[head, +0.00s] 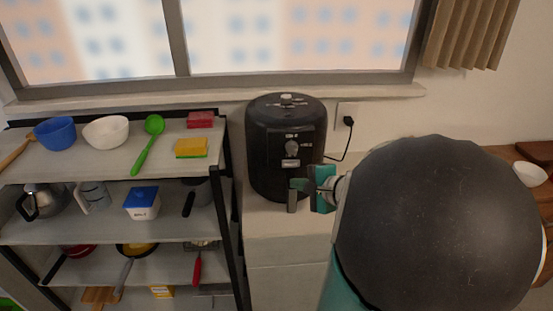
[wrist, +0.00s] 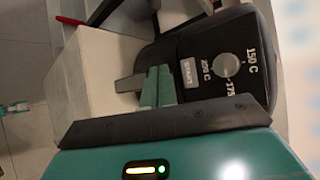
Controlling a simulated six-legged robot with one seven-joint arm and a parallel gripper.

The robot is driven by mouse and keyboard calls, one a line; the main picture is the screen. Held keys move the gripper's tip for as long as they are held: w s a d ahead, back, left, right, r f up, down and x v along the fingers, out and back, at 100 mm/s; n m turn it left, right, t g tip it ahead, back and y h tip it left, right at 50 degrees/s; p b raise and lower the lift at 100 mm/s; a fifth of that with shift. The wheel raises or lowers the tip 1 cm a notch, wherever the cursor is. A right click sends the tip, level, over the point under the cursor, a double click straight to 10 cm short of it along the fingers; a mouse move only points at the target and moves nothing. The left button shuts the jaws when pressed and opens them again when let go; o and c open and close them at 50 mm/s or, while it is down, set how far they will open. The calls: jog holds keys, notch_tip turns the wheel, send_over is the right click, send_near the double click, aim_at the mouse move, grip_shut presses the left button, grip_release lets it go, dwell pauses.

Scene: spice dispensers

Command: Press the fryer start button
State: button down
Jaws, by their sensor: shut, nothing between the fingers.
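The black fryer (head: 268,150) stands upright on a light counter below the window. Its front has a round dial (head: 292,147) and a small pale start button (head: 291,163) below it. In the wrist view the fryer's panel (wrist: 205,45) lies sideways, with the dial (wrist: 226,64) and the button marked START (wrist: 190,73). My gripper (head: 296,186) is in front of the fryer, slightly below the button. Its fingers are together and empty. In the wrist view the fingertips (wrist: 159,72) appear just left of the button; contact cannot be told.
A shelf unit (head: 110,168) at the left holds bowls, a green spoon, sponges, a kettle and pans. A power cord runs from the fryer to a wall socket (head: 346,117). A white bowl (head: 530,173) sits at the far right. Bare counter (head: 262,220) shows before the fryer.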

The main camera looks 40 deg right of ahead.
aim_at(286, 168)
jog(key=shift+w+d, duration=0.65)
jog(key=shift+w, duration=0.35)
jog(key=shift+w+d, duration=0.65)
jog(key=shift+w, duration=0.3)
dwell(0.6)
jog(key=shift+w+d, duration=0.25)
jog(key=shift+w, duration=0.1)
jog(key=shift+w+d, duration=0.2)
jog(key=shift+w, duration=0.1)
dwell(0.6)
jog(key=shift+s+a, duration=0.45)
jog(key=shift+s, duration=0.2)
jog(key=shift+s+a, duration=0.75)
jog(key=shift+s, duration=0.3)
jog(key=shift+s+a, duration=0.7)
jog(key=shift+s, duration=0.35)
